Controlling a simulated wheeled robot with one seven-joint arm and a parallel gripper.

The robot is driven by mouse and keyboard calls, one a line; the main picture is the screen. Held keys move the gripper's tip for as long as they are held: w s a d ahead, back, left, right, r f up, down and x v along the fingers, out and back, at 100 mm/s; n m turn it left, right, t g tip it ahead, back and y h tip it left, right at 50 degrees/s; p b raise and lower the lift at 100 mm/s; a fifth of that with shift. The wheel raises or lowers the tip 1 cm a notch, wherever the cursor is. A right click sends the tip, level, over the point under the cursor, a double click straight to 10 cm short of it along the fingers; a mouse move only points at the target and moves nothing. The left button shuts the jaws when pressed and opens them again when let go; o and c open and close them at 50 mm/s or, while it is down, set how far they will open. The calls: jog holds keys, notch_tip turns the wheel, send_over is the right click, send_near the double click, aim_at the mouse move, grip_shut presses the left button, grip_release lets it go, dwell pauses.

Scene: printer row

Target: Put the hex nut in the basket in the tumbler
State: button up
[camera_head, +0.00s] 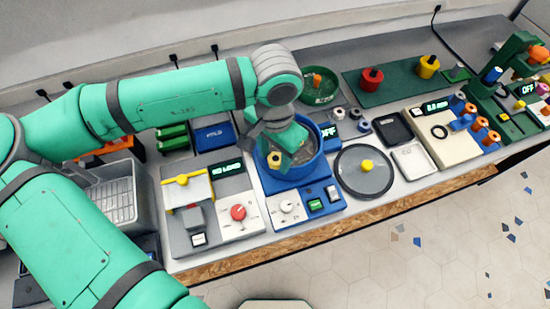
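The tumbler, a round blue drum (321,164) on a blue base with knob and buttons, stands at the middle of the bench. My gripper (290,142) points down over its open top, and its tips are inside or just above the rim. The fingers are too small and covered to show whether they are open or what they hold. A small yellow piece (274,159) shows at the drum's near left rim. A grey bin (122,190), perhaps the basket, stands at left, partly behind my arm. I cannot make out a hex nut.
A machine with a yellow handle (186,179) stands left of the tumbler. A dark round disc (362,181) with a yellow knob lies to its right. Behind are a green bowl (319,98) and small grey round pieces (339,113). Black and white trays (409,160) lie further right.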

jog(key=shift+w, duration=0.15)
jog(key=c, duration=0.8)
jog(key=shift+a, duration=0.2)
jog(key=shift+c, duration=0.4)
jog(key=shift+d+r, duration=0.3)
jog(key=shift+r, duration=0.3)
jog(key=s+d+r, duration=0.9)
jog(key=s+r, duration=0.1)
jog(key=r, duration=0.1)
jog(key=shift+s+r, duration=0.2)
jog(key=shift+r, duration=0.2)
